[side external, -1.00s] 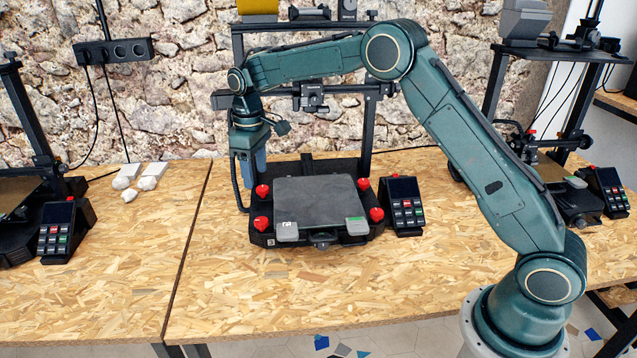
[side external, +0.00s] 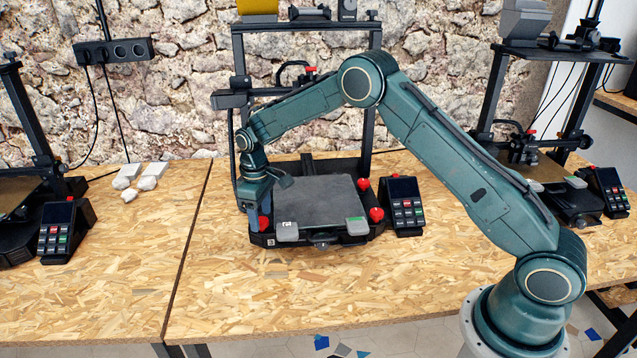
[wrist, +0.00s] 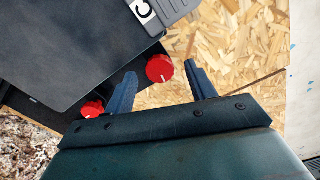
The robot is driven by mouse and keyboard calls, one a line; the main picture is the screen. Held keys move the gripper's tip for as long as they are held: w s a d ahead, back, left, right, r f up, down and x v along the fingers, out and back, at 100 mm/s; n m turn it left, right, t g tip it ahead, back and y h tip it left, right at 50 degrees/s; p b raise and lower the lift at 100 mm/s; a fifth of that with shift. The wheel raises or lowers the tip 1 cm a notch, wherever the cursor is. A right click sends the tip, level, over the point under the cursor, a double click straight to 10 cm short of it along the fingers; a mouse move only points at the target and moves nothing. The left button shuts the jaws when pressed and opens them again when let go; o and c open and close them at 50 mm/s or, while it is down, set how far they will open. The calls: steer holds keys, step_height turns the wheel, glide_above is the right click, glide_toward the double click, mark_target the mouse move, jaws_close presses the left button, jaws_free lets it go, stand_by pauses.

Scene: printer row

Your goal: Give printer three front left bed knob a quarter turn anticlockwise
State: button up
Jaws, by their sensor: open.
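The printer (side external: 318,238) in the middle has a dark flat bed (side external: 320,198) with red knobs at its corners. The front left knob (side external: 264,223) shows in the side view, partly behind my gripper (side external: 253,222). The wrist view shows this knob (wrist: 160,68) beside the bed clip with a printed mark (wrist: 143,10), lined up between my two open, blue-grey fingertips. I cannot tell whether the tips reach down around it. The back left knob (wrist: 92,109) shows beside my left finger in the wrist view; my gripper hides it in the side view.
The two right-hand knobs (side external: 376,214) are clear of my arm. A control panel (side external: 404,204) stands right of the printer. Other printers stand at far left (side external: 22,190) and right (side external: 550,185). The wooden table (side external: 290,300) in front is free.

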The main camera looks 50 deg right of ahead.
steer(key=shift+f, duration=0.4)
steer(key=c, duration=1)
steer(key=shift+n, duration=1.6)
steer(key=o, duration=1)
